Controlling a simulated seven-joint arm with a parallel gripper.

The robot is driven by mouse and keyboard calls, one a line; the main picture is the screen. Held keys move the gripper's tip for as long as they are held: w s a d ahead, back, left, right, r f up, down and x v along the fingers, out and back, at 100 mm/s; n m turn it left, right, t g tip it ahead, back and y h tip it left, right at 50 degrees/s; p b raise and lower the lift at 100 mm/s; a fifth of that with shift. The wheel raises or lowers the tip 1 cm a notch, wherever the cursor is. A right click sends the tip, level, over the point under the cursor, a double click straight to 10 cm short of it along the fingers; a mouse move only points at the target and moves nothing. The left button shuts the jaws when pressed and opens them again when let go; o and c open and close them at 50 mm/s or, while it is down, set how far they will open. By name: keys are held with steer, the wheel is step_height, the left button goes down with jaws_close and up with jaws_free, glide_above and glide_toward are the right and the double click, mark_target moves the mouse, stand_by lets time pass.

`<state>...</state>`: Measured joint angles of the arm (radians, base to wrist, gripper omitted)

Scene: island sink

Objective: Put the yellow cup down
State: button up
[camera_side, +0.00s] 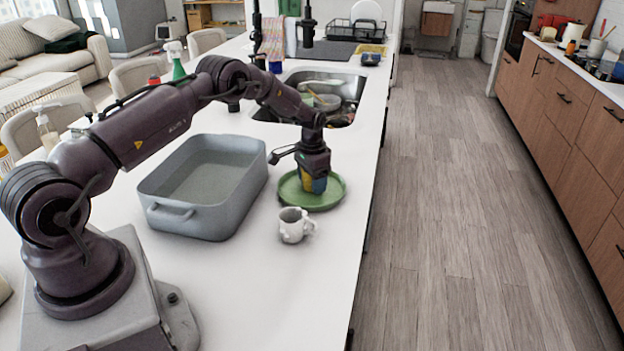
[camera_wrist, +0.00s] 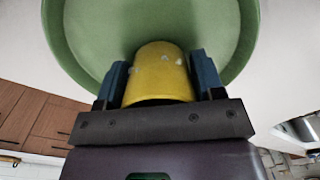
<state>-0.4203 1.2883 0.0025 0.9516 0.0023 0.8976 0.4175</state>
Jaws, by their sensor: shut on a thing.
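The yellow cup (camera_wrist: 160,72) is between the two blue fingers of my gripper (camera_wrist: 162,78) in the wrist view, and the gripper is shut on it. In the side view the cup (camera_side: 306,183) shows only partly behind the fingers of my gripper (camera_side: 313,184). The cup is over the green plate (camera_side: 328,197), inside its rim. I cannot tell whether its base touches the plate. The green plate (camera_wrist: 90,52) fills the upper part of the wrist view behind the cup.
A white mug (camera_side: 293,226) stands in front of the plate. A grey tub (camera_side: 222,215) is to the left. The sink (camera_side: 345,83) lies behind. The counter's right edge is close to the plate. The front of the counter is clear.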

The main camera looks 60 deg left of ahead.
steer(key=shift+f, duration=0.2)
steer(key=o, duration=1)
steer(key=shift+c, duration=0.2)
steer(key=shift+r, duration=0.15)
